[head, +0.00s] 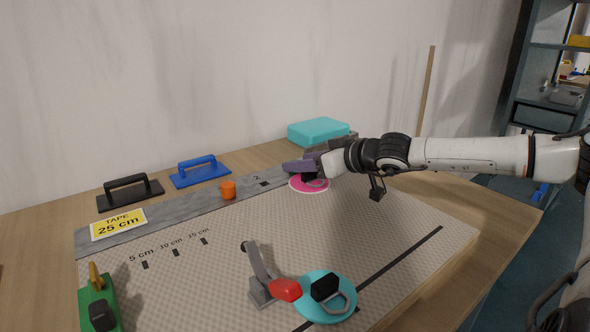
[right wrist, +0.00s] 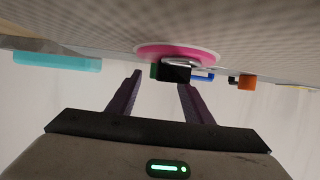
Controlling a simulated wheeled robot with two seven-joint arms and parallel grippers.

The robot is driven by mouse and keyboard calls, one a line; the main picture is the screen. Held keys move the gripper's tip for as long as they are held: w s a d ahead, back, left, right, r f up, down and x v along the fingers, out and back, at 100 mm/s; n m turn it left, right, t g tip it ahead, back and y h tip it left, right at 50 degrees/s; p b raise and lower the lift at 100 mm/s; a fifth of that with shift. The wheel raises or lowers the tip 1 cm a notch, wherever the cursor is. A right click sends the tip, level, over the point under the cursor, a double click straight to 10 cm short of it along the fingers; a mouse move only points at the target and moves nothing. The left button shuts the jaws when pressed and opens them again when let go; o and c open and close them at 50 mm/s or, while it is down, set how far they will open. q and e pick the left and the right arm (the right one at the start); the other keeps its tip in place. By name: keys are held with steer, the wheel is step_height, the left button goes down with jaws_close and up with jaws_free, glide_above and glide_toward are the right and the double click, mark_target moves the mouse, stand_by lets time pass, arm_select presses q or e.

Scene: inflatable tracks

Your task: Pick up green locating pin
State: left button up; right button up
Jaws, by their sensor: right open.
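My right gripper (head: 300,167) reaches in from the right, its purple fingers just above the pink disc (head: 309,185). In the right wrist view the open fingers (right wrist: 160,84) point toward the pink disc (right wrist: 178,51), with nothing between them. A black block (right wrist: 174,73) sits on the disc with a grey ring. A small green piece (right wrist: 154,71) shows at the black block's left side; I cannot tell whether it is the locating pin. In the head view the gripper hides that spot. A green base (head: 98,302) with a black knob stands at the lower left. My left gripper is not in view.
A teal disc (head: 340,308) and a red-handled clamp (head: 284,289) are on the mat's front. An orange cup (head: 228,190), blue trowel (head: 200,172), black trowel (head: 130,193) and teal box (head: 318,131) are toward the back. The middle of the mat is clear.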

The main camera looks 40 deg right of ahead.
steer(key=shift+w+d+f, duration=0.1)
steer(key=shift+w+f, duration=0.05)
steer(key=shift+w, duration=0.05)
steer(key=c, duration=1.2)
